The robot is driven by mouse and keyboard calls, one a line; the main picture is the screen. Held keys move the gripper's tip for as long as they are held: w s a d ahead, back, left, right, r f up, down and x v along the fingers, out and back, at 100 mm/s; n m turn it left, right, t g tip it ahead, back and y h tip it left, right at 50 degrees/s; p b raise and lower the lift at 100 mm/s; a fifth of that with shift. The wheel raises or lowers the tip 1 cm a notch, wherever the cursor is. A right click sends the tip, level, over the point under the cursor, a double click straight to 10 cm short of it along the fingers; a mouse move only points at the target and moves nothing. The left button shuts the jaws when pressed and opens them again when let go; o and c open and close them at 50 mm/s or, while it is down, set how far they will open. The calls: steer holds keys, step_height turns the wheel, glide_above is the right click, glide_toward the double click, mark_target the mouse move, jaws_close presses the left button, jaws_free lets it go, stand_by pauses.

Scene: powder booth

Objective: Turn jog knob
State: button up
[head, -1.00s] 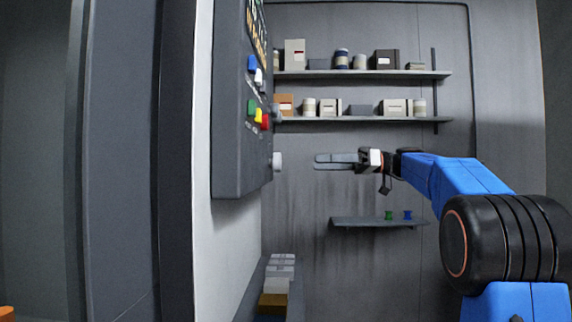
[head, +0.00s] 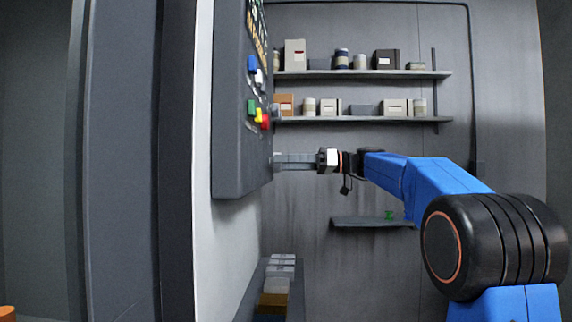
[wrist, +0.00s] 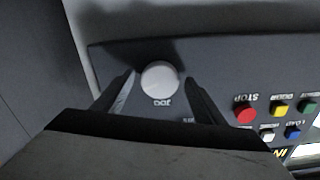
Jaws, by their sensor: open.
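The jog knob (wrist: 160,78) is a round white knob on the dark control panel (wrist: 225,65), with the label JOG beside it in the wrist view. My gripper (wrist: 158,88) is open, with one finger on each side of the knob and a gap visible on both sides. In the head view my gripper (head: 276,162) reaches left to the panel's lower face, and its fingers mostly cover the knob. The panel also shows edge-on in the head view (head: 232,120).
A red STOP button (wrist: 246,115) sits near the knob, with yellow, green, blue and white buttons beyond it. Shelves (head: 360,119) with boxes and jars hang on the back wall. A low ledge (head: 290,265) with several blocks is below the panel.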

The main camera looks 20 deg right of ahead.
steer(key=c, duration=1.1)
steer(key=shift+o, duration=0.3)
steer(key=m, duration=1.1)
steer(key=shift+m, duration=0.4)
steer(key=o, duration=1)
